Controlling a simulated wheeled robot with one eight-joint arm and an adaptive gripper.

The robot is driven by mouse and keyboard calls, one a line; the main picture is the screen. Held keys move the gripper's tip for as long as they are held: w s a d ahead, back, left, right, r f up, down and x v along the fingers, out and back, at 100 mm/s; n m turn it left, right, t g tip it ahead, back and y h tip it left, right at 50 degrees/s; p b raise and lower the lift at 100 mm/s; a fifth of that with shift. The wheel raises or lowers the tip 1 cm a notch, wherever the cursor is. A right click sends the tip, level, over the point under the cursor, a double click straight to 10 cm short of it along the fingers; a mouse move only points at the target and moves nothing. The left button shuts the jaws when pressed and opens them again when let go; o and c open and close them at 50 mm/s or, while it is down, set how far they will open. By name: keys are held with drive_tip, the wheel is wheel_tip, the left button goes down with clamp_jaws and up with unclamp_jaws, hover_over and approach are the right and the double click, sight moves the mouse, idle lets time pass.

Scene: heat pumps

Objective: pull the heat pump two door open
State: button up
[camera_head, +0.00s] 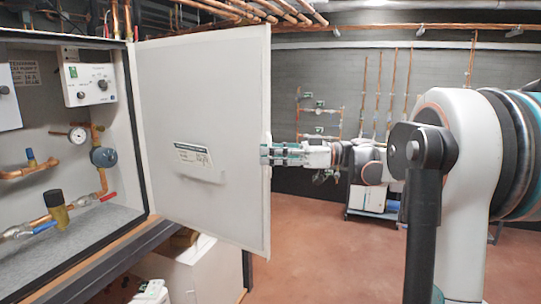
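The heat pump door (205,100) is a flat pale grey panel, hinged at its left edge to the cabinet (62,40). It stands swung well out, and the cabinet's inside shows on the left. The door's inner face carries a label and a shallow pocket (195,162). My gripper (270,154) is at the door's free right edge, at about mid height. Its fingers reach from the right to this edge and seem to meet or overlap it. Whether they grip the edge or a handle cannot be told. The door's outer face and any handle are hidden.
Inside the cabinet are a gauge (77,135), a control box (90,83), copper pipes and valves. A white box (195,268) stands below the door. Open reddish floor (320,240) lies to the right. A white unit (368,197) stands by the back wall.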

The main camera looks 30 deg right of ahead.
drive_tip(key=v, duration=1.2)
drive_tip(key=shift+s, duration=0.2)
